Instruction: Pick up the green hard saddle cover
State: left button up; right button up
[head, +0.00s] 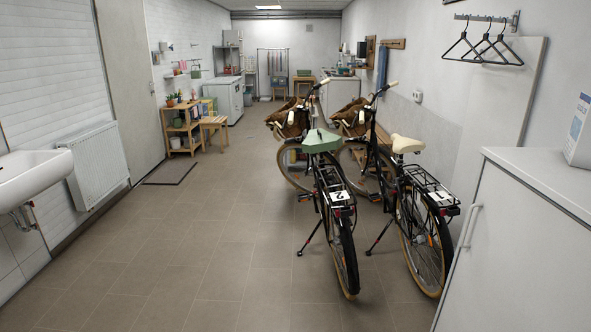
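The green hard saddle cover (322,141) sits on the saddle of the left of two parked bicycles. That bicycle (340,222) has a rear rack with a white plate marked 2 and stands on a kickstand. The bicycle beside it on the right has a bare cream saddle (407,144). The saddle under the green cover is hidden. Neither of my grippers shows in the head view.
The right bicycle (428,228) stands close to the left one. A white cabinet (530,245) fills the right foreground, and a white sink (34,177) juts in at left. The tiled floor (190,235) left of the bicycles is clear.

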aim_at(320, 139)
jog(key=i+z, duration=0.1)
jog(key=i, duration=0.35)
jog(key=i+j+z, duration=0.1)
jog(key=i, duration=0.4)
jog(key=i+j+z, duration=0.1)
jog(key=i, duration=0.35)
jog(key=i+j+z, duration=0.1)
jog(key=i+j, duration=0.2)
jog(key=i, duration=0.15)
